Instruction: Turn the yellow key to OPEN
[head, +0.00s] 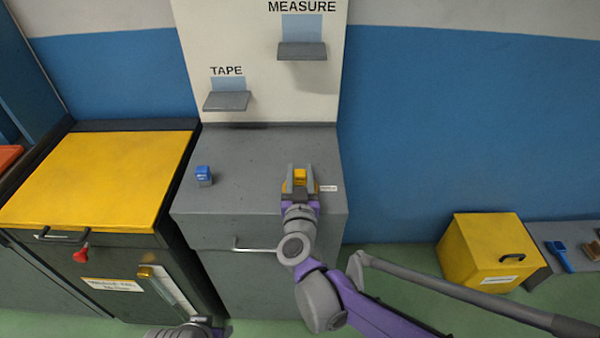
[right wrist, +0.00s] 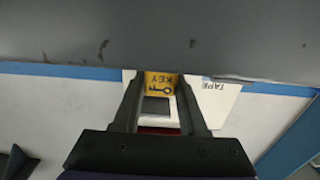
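The yellow key block (head: 299,176) is on top of the grey cabinet, towards its right front. My right gripper (head: 300,180) reaches in from the front, with one finger on each side of the block. The fingers are apart, with thin gaps beside the yellow; contact is too small to tell. In the right wrist view the gripper (right wrist: 161,78) frames the block. The OPEN mark cannot be read. Only part of my left arm shows at the bottom.
A blue block (head: 204,176) is on the grey cabinet (head: 240,205), left of my right gripper. A yellow-topped cabinet (head: 100,180) with a red knob (head: 82,254) stands at left. A yellow box (head: 490,252) is at right. Small TAPE and MEASURE shelves project from the white panel (head: 235,40).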

